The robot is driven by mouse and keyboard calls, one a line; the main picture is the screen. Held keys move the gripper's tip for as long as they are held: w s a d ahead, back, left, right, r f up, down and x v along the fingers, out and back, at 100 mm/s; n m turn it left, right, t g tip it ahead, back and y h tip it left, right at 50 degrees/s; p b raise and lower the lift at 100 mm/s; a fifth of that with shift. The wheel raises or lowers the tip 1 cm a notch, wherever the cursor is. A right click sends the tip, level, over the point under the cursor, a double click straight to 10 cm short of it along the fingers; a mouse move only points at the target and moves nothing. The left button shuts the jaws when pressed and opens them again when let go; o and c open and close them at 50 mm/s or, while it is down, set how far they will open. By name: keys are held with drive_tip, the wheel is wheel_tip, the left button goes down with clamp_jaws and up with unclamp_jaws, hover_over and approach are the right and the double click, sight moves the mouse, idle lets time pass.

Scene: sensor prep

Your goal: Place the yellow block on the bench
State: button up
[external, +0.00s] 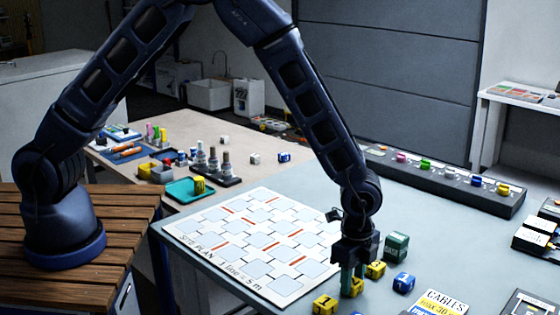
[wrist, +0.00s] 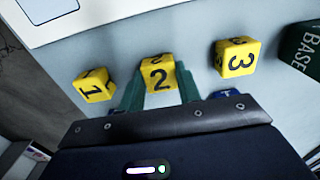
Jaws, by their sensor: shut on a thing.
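My gripper (external: 352,278) points down over the grey-blue table top (external: 440,235), its green fingers shut on a yellow block marked 2 (wrist: 158,74). The block also shows low between the fingers in the external view (external: 355,288). It is at or very near the table surface; I cannot tell whether it touches. A yellow block marked 1 (external: 325,304) sits on one side of it, and a yellow block marked 3 (external: 376,269) on the other. They also show in the wrist view, 1 at left (wrist: 93,86) and 3 at right (wrist: 238,57).
A blue block (external: 403,283) and a dark green BASE block (external: 396,246) stand close by. A white site plan sheet (external: 262,290) lies to the left. A CABLES card (external: 440,304) lies at front right. Another yellow block (external: 198,184) stands on a teal tray.

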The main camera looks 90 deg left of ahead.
drive_tip(key=shift+f, duration=0.1)
drive_tip(key=o, duration=0.9)
drive_tip(key=shift+o, duration=0.2)
